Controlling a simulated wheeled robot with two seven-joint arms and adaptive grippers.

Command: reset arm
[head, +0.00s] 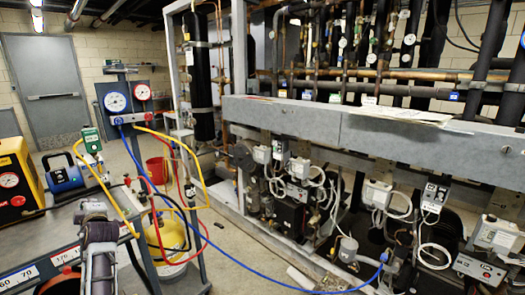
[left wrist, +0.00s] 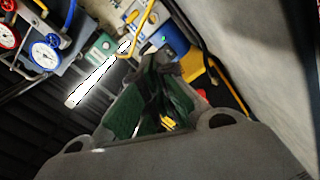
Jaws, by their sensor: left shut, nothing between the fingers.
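My left gripper (head: 94,208) is at the lower left of the head view, in front of the gauge stand. It also shows in the left wrist view (left wrist: 160,66), where its fingers meet with nothing between them. The gauge manifold stands just beyond it, with a blue gauge (head: 117,101) and a red gauge (head: 143,91). The blue gauge shows in the left wrist view (left wrist: 46,53) too. Blue, red and yellow hoses hang from the manifold. My right gripper is not in view.
The compressor rack (head: 300,115) fills the right side. A blue hose (head: 235,258) runs across the floor to it. A yellow cylinder (head: 168,240), a blue pump (head: 68,178) and a black-and-yellow unit (head: 18,182) stand near the gripper. A grey door (head: 45,80) is behind.

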